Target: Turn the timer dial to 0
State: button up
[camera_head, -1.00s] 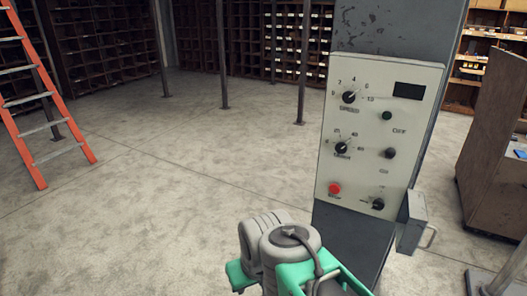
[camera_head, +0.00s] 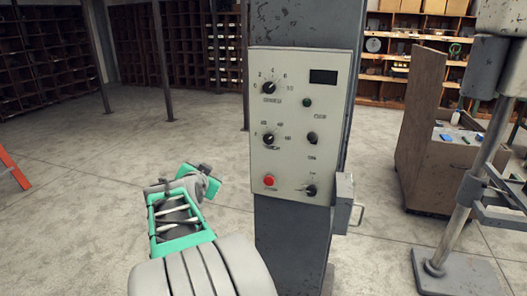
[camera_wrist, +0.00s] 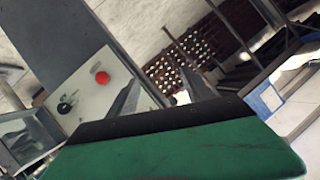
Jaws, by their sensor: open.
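The timer dial (camera_head: 268,140) is a small black knob in the lower left of the pale control panel (camera_head: 290,150), with a numbered scale around it. Its pointer is too small to read surely. Another numbered black dial (camera_head: 268,88) is above it, and a red button (camera_head: 269,181) below. My gripper (camera_wrist: 155,88) is open and empty in the wrist view, with its two grey fingers beyond the green housing. The wrist view shows the red button (camera_wrist: 102,77) and a lower black knob (camera_wrist: 64,107); the timer dial is not visible there. My gripper is apart from the panel.
The panel is on a grey column (camera_head: 290,235), with a small grey box and handle (camera_head: 345,205) at its right side. A brown cabinet (camera_head: 425,140) and a metal stand (camera_head: 465,205) are to the right.

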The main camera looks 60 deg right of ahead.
aim_at(268, 140)
jog(key=s+d+r+m+g+h, duration=0.1)
jog(key=s+d+m, duration=0.1)
jog(key=d, duration=0.4)
jog(key=s+d+r+m+g+h+p, duration=0.1)
jog(key=s+d+m+h, duration=0.1)
jog(key=s+d, duration=0.2)
jog(key=s+d+r+m+g+h, duration=0.1)
jog(key=s+d+h, duration=0.1)
jog(key=d, duration=0.8)
jog(key=shift+s+d+r+m+g, duration=0.15)
jog(key=shift+s+r+m, duration=0.05)
jog(key=shift+s, duration=0.25)
jog(key=shift+s+d+r+m+g, duration=0.1)
jog(key=shift+s+r+m+g, duration=0.1)
jog(key=shift+s, duration=0.25)
jog(key=shift+w+d+p, duration=0.1)
jog(key=shift+d+p, duration=0.25)
jog(key=shift+d, duration=0.1)
jog(key=shift+c, duration=0.6)
jog(key=shift+f, duration=0.1)
grip_shut()
